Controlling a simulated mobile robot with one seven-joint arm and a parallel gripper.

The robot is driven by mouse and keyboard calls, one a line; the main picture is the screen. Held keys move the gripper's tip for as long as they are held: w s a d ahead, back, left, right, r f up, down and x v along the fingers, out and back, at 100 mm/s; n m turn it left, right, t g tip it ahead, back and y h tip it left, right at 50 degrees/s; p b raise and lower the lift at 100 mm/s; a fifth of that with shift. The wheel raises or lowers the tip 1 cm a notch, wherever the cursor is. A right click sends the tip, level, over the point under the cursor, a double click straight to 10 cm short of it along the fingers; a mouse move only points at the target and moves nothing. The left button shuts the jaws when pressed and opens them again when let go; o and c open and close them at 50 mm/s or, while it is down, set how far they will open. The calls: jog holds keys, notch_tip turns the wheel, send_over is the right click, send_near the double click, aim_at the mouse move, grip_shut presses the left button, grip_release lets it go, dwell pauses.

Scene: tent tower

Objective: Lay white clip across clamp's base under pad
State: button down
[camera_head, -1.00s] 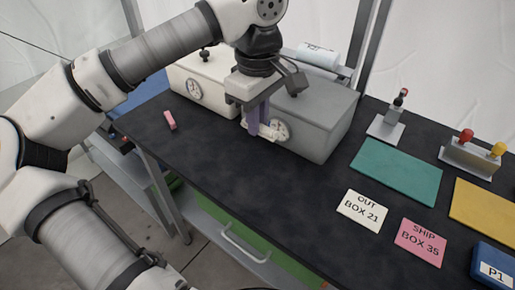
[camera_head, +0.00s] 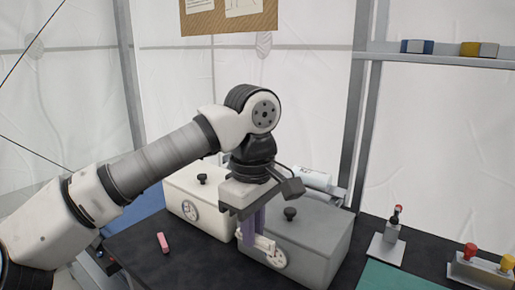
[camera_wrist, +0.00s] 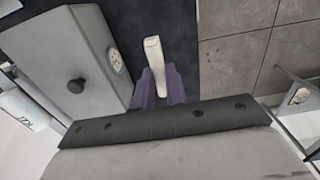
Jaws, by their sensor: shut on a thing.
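My gripper (camera_head: 254,231) has purple fingers and is shut on the white clip (camera_head: 265,243). It holds the clip in front of the grey box's dial. In the wrist view the white clip (camera_wrist: 154,58) sticks out lengthwise between the purple fingers (camera_wrist: 160,88), over the table edge. The likely clamp stands at the right on a flat metal base (camera_head: 386,249), with an upright bracket and a red-tipped black handle (camera_head: 396,214). It is well apart from my gripper. Its pad is too small to make out.
A grey box (camera_head: 315,240) with a black knob stands right beside my gripper. A cream box (camera_head: 205,205) stands behind to the left. A pink block (camera_head: 163,243) lies on the dark table. A teal mat (camera_head: 395,277) and a red-and-yellow-knobbed fixture (camera_head: 480,268) are at the right.

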jog(key=shift+f, duration=0.1)
jog(key=b, duration=0.4)
jog(key=shift+s+a+f+b, duration=0.15)
jog(key=shift+a+f+b, duration=0.2)
jog(key=shift+f+b, duration=0.05)
jog(key=f+b, duration=0.2)
jog(key=f, duration=0.4)
jog(key=f+b, duration=0.2)
jog(key=f, duration=0.4)
jog(key=s+f+b, duration=0.1)
jog(key=f+b, duration=0.1)
jog(key=f, duration=0.4)
jog(key=shift+s+a+f, duration=0.1)
jog(key=shift+a+f, duration=0.1)
jog(key=shift+f, duration=0.2)
jog(key=shift+f, duration=0.15)
jog(key=c, duration=1.4)
grip_release()
jog(key=shift+c, duration=0.2)
